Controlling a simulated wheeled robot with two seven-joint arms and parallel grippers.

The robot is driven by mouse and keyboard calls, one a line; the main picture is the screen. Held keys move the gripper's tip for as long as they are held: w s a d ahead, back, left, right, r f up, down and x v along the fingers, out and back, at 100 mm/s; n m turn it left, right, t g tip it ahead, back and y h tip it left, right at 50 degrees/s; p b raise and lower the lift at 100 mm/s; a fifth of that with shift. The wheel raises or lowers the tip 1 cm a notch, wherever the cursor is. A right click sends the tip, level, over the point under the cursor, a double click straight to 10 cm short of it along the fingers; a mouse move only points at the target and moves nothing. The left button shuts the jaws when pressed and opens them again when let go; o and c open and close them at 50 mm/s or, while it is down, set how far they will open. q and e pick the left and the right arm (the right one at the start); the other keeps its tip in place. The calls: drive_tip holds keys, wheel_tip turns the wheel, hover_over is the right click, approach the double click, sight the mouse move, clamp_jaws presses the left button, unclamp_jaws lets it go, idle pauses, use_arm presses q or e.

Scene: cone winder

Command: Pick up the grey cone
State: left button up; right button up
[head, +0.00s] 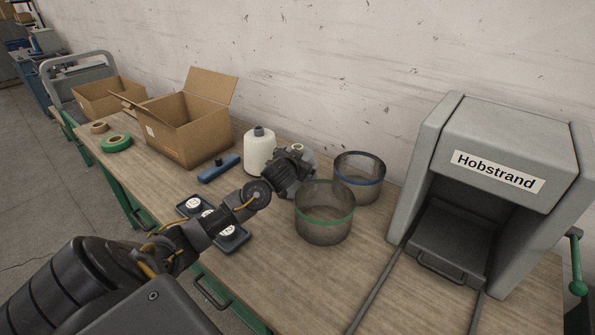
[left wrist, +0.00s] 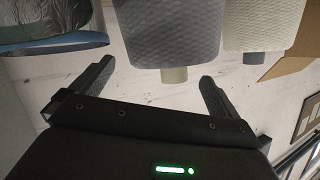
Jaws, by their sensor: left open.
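The grey cone stands on the bench behind my left gripper (head: 292,172). In the head view only its pale tip (head: 297,147) and a little of its top show past the gripper. In the left wrist view, which looks upside down, the grey textured cone (left wrist: 173,35) with its beige tip fills the upper middle. My left gripper (left wrist: 155,72) is open, with one finger on each side of the cone's tip in that picture. I cannot tell whether the fingers touch it. My right gripper is in neither view.
A white cone (head: 259,155) with a dark tip stands just left of the grey one. Mesh bins with a green band (head: 323,227) and a blue band (head: 359,181) stand to the right. Cardboard boxes (head: 190,130), a blue tool (head: 218,168) and the grey Hobstrand machine (head: 500,150) flank them.

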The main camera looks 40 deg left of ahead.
sight(309, 156)
use_arm(q)
drive_tip(key=shift+x, duration=1.5)
drive_tip(key=c, duration=1.9)
drive_tip(key=shift+a+r, duration=0.1)
drive_tip(key=shift+r, duration=0.05)
drive_tip(key=shift+c, duration=0.4)
